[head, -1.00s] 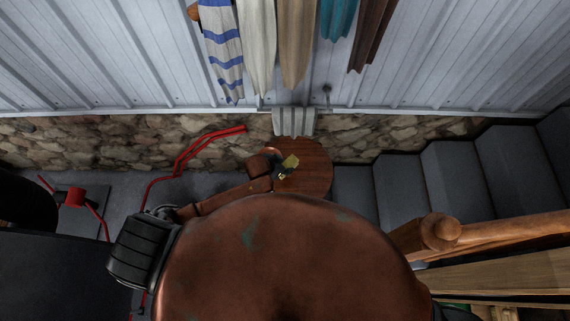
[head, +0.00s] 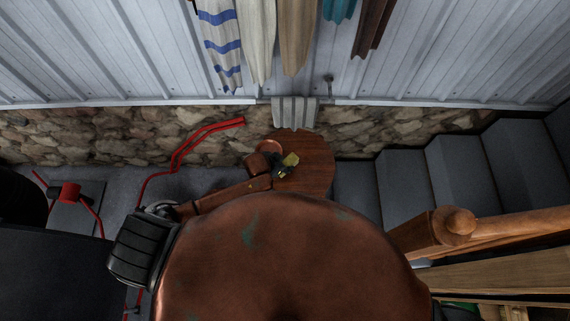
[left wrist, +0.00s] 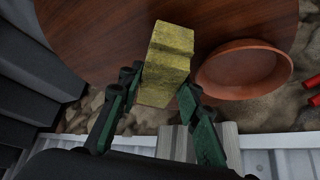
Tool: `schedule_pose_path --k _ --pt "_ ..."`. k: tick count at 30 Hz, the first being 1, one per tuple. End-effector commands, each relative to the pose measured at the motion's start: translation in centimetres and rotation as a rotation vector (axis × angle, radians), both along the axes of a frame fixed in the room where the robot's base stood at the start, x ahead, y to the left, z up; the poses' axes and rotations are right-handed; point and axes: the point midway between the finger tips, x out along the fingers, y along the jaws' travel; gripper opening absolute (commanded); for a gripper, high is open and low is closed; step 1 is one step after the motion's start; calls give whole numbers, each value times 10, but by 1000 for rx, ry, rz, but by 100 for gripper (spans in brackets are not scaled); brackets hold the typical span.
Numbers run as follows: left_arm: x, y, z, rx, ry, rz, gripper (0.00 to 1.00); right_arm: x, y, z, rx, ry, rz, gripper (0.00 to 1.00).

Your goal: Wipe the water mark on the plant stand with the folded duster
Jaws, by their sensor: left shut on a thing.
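The plant stand (head: 313,165) is a round dark wooden top by the stone wall; its bare wood also shows in the left wrist view (left wrist: 90,30). My left gripper (head: 284,171) is over the stand. It is shut on the yellow folded duster (head: 291,160), which sits between the green-and-black fingers in the left wrist view (left wrist: 168,62). I cannot tell whether the duster touches the wood. I cannot make out a water mark; the duster and gripper hide part of the top. My right gripper is not in view.
A terracotta saucer (head: 268,146) stands on the stand's edge, close beside the gripper. Grey steps (head: 405,188) and a wooden rail (head: 480,225) lie to the right. Red metal tubing (head: 185,150) is at the left. Towels (head: 222,45) hang on the wall behind.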

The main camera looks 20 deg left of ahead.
Motion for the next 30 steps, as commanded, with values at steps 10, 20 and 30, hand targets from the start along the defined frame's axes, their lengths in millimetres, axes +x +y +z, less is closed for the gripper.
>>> schedule_pose_path --k 10,20,30 --pt "0 0 -1 0 0 0 12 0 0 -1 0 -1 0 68" --pt "0 0 -8 0 0 1 12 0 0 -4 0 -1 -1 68" --pt "0 0 -14 0 0 1 12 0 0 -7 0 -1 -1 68"
